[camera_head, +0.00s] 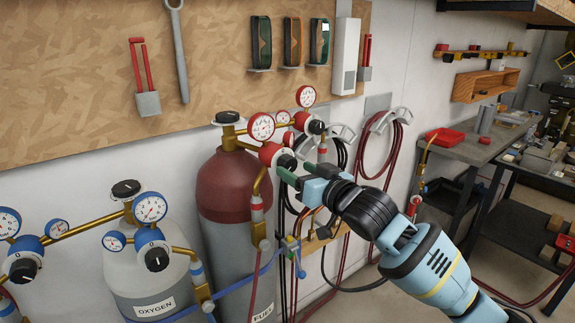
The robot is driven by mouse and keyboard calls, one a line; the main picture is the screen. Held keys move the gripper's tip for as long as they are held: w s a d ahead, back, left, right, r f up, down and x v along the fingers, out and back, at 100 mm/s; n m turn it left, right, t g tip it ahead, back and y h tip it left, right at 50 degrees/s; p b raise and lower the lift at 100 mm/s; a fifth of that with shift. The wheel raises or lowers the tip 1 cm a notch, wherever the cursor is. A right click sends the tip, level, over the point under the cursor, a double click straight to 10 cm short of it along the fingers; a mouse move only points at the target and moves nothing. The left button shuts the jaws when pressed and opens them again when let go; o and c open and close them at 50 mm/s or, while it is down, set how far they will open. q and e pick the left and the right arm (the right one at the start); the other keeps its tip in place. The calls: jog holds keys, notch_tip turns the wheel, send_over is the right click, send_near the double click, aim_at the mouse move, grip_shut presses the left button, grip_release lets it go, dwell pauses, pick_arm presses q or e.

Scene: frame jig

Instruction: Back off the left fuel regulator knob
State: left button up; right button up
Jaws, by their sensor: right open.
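The red fuel cylinder (222,187), with a grey lower part labelled FUEL, stands below the pegboard. Two red regulators with round gauges sit at its top. The left fuel regulator (268,151) faces me with its black knob (286,161). The right fuel regulator (303,119) sits a little farther back, with its own black knob (317,127). My right gripper (295,172) comes in from the lower right and is open. Its green fingers are right at the left fuel knob and cover part of its surroundings. I cannot tell whether they touch it. My left gripper is not in view.
The oxygen cylinder (150,281) with blue regulators stands at the left. Hoses (393,137) hang on the wall behind my right gripper. Workbenches (462,148) stand at the right.

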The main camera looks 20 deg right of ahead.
aim_at(291, 167)
jog(key=shift+x, duration=2.3)
jog(key=c, duration=1)
jog(key=shift+n, duration=0.3)
